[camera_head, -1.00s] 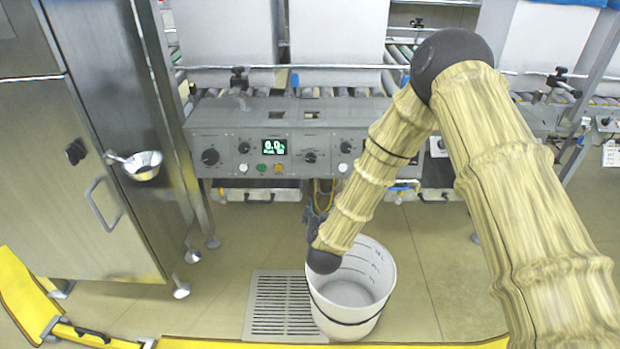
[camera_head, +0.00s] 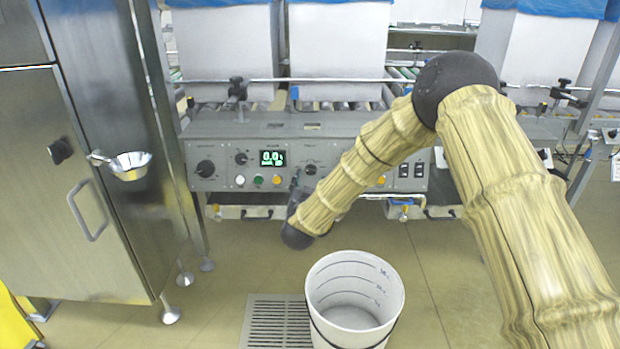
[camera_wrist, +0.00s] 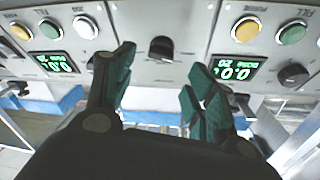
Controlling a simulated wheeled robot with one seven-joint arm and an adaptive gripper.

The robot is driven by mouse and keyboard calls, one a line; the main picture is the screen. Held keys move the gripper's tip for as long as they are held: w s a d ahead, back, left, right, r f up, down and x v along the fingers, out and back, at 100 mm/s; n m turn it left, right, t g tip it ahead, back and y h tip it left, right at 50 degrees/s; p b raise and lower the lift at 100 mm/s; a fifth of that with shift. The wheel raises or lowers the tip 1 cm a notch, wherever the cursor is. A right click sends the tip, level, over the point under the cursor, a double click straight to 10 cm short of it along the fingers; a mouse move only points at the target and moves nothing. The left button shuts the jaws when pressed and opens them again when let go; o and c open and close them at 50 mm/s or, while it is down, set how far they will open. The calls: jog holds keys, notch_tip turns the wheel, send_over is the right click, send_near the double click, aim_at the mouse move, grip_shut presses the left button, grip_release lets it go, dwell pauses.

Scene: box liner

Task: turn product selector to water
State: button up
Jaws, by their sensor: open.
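A grey control panel (camera_head: 225,180) stands below the rollers at the back. It carries several black knobs, and their labels are too small to read, so I cannot tell which is the product selector. In the head view a black knob (camera_head: 310,170) sits right of the lit green display (camera_head: 272,158). My gripper (camera_head: 297,183) is in front of the panel there, mostly hidden by my arm. In the wrist view my gripper (camera_wrist: 160,85) is open and empty. A black knob (camera_wrist: 161,48) lies beyond and between its green-padded fingers, apart from them.
A white bucket (camera_head: 355,300) stands on the floor below my arm, beside a drain grate (camera_head: 278,320). A steel cabinet (camera_head: 75,190) with a small metal bowl (camera_head: 131,166) is at left. Push buttons (camera_head: 258,180) and a second display (camera_wrist: 53,64) flank the knobs.

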aim_at(311, 171)
jog(key=shift+w+d+b, duration=0.15)
jog(key=shift+w+b, duration=0.25)
jog(key=shift+w, duration=1.05)
jog(key=shift+w+d+b, duration=0.15)
jog(key=shift+w+b, duration=0.2)
jog(key=shift+w, duration=1.05)
jog(key=c, duration=1)
